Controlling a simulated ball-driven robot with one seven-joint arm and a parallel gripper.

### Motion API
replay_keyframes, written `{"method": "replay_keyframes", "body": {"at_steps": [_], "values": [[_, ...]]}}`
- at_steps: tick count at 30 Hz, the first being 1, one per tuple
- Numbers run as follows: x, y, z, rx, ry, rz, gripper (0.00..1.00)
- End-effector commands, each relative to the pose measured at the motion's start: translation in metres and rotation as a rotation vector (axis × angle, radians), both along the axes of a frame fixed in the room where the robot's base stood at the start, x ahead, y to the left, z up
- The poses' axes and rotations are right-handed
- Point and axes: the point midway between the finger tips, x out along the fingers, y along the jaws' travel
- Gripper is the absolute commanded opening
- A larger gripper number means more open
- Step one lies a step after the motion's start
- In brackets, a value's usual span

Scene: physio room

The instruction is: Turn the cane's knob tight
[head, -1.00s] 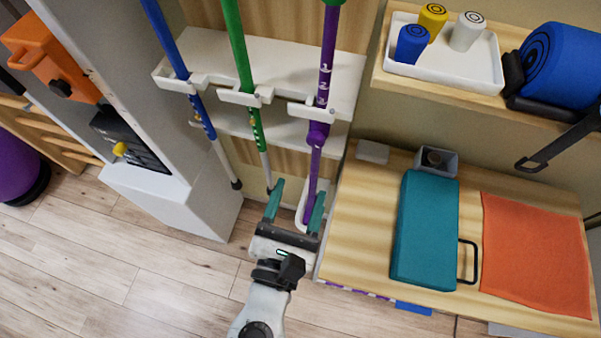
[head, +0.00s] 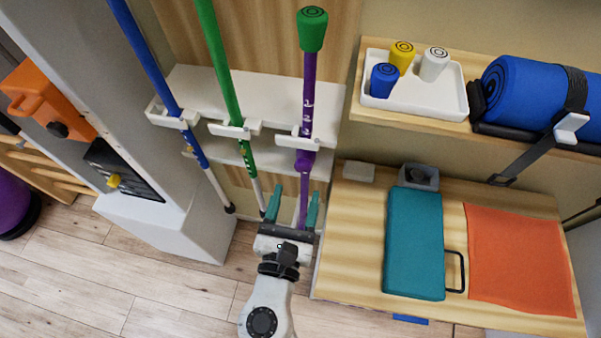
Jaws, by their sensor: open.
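A purple cane (head: 309,95) with white marks and a green rubber end (head: 312,28) hangs upright in a white clip of the rack. Its purple knob (head: 304,162) sits on the shaft just below the clip. My gripper (head: 294,200) is open and empty, with its teal fingers pointing up toward the rack. In the picture it lies just below the knob, and the lower shaft shows between the fingers, nearer the right one. I cannot tell how far in front of the shaft the fingers are. The cane's lower end is hidden behind my gripper.
A green cane (head: 222,70) and a blue cane (head: 145,45) hang to the left on the white rack (head: 250,88). At right, a wooden bench (head: 350,240) holds a teal block (head: 414,245) and an orange cloth (head: 515,255). A white cabinet (head: 165,220) stands left.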

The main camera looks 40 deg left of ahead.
Motion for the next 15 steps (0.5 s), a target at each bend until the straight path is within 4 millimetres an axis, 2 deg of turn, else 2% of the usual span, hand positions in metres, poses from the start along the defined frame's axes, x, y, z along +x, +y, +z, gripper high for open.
{"method": "replay_keyframes", "body": {"at_steps": [3, 7, 15], "values": [[0.018, 0.012, 0.001, 0.002, 0.0, -0.001, 0.62], [0.033, 0.021, 0.0, 0.002, 0.0, -0.001, 0.62], [0.045, 0.028, 0.0, 0.0, 0.0, 0.001, 0.62]]}}
